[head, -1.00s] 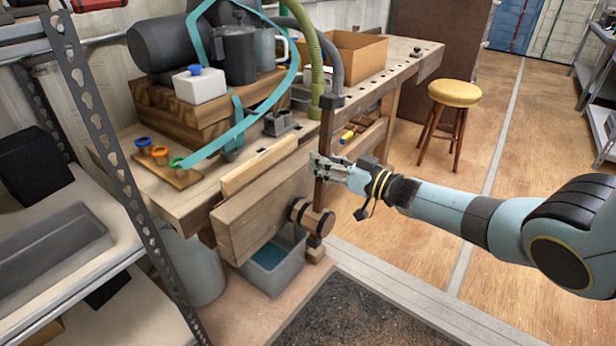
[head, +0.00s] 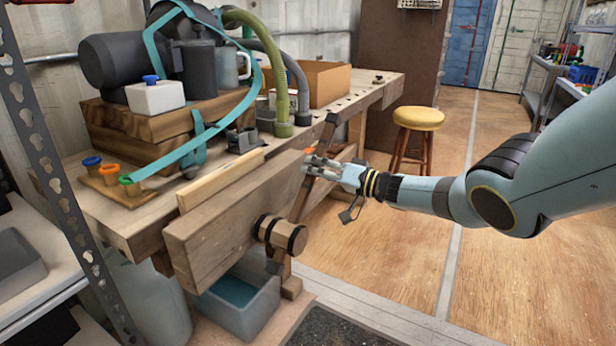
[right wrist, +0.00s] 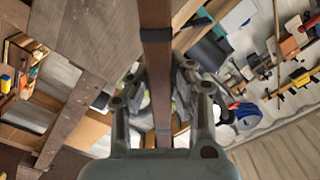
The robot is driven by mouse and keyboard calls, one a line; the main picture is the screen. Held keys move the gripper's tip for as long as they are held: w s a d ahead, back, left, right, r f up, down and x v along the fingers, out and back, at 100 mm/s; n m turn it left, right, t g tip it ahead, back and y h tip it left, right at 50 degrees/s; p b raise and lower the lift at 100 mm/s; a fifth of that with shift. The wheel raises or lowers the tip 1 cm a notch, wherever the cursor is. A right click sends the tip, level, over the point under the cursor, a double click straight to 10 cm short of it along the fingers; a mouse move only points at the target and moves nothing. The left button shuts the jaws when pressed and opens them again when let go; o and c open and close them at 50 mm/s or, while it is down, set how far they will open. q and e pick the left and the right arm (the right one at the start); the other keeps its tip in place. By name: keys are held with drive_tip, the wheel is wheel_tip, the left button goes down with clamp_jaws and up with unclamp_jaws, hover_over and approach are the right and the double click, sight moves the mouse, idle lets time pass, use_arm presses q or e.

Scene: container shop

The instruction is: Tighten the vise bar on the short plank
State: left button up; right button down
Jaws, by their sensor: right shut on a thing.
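The short plank (head: 220,182) is a pale board standing on edge between the bench and the thick wooden vise jaw (head: 220,228). A round wooden hub (head: 282,235) sits on the jaw's front. The dark vise bar (head: 327,131) passes through the hub, its upper end leaning right. My right gripper (head: 316,168) is shut on the bar above the hub. In the right wrist view the bar (right wrist: 156,60) runs between the fingers, which hide part of it. My left gripper is not in view. I cannot tell whether the jaw presses the plank.
The bench (head: 130,220) carries wooden blocks (head: 150,130), a black cylinder, jugs, hoses and a cardboard box (head: 320,83). A grey bin (head: 240,300) sits below the vise. A yellow stool (head: 418,118) stands behind my arm. The floor at right is open.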

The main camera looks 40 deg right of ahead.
drive_tip(key=shift+s+d+f, duration=0.2)
drive_tip(key=shift+f, duration=0.2)
drive_tip(key=shift+s+d+f, duration=0.2)
drive_tip(key=shift+f, duration=0.15)
drive_tip(key=c, duration=1.6)
unclamp_jaws()
drive_tip(key=shift+o, duration=1.1)
drive_tip(key=shift+s+d+r, duration=0.2)
drive_tip(key=shift+s+d, duration=0.1)
drive_tip(key=shift+s, duration=0.15)
drive_tip(key=shift+o, duration=1.1)
drive_tip(key=shift+s+r+m, duration=0.1)
drive_tip(key=shift+m, duration=0.2)
drive_tip(key=v, duration=1.1)
drive_tip(key=shift+s, duration=0.2)
